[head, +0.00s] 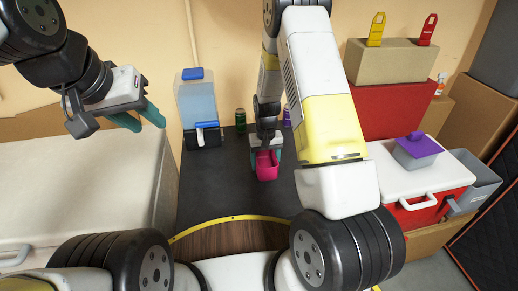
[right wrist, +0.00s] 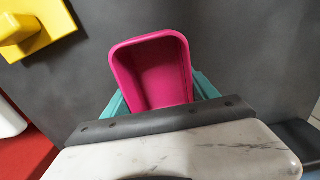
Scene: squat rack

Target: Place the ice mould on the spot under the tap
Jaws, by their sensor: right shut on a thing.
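The ice mould appears as a bright pink open tray (head: 267,166) in the head view, above the dark mat. My right gripper (head: 267,157) is shut on it. In the right wrist view the pink mould (right wrist: 155,72) sits between the teal fingers, its hollow facing the camera and looking empty. A clear blue water dispenser (head: 197,98) with a blue lid stands at the back left of the mat. Its blue-and-white tap (head: 207,128) faces forward, left of the mould and apart from it. My left gripper (head: 137,115) is open and empty at upper left.
The dark mat (head: 215,183) is clear between dispenser and mould. A green can (head: 240,119) stands right of the dispenser. A red-and-white cooler (head: 415,185) bears a grey box with a purple lid (head: 416,150). A yellow object (right wrist: 38,27) shows in the wrist view.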

